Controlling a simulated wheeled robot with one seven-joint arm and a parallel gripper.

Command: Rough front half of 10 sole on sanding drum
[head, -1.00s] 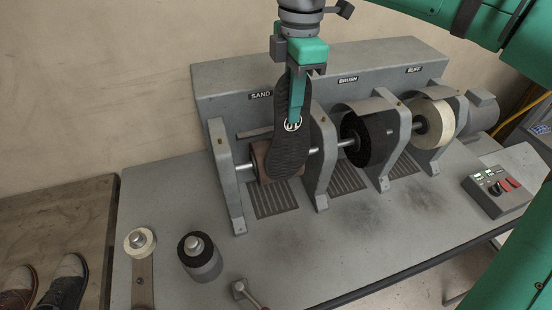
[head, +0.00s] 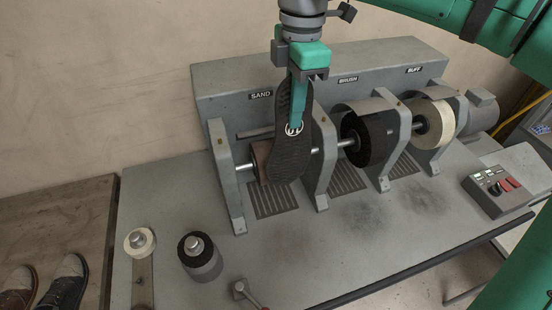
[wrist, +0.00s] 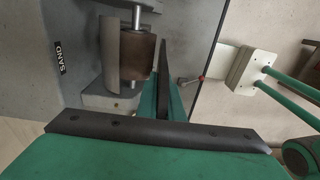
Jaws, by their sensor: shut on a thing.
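A black ribbed sole (head: 293,150) with a round white-ringed badge hangs upright in the head view. My gripper (head: 297,105) is shut on it, with a green finger across its face. The sole's broad lower end is in front of the brown sanding drum (head: 260,162) at the station labelled SAND and hides much of the drum. I cannot tell whether they touch. In the wrist view the sanding drum (wrist: 140,54) shows on its shaft, and the sole (wrist: 165,80) appears edge-on as a thin dark strip.
Grey brackets (head: 325,160) stand either side of the drum. The black brush wheel (head: 370,138) and pale buff wheel (head: 433,122) are to the right. A control box (head: 497,190) sits at the bench's right. Two spools (head: 200,257) stand at front left; shoes (head: 62,285) lie beyond.

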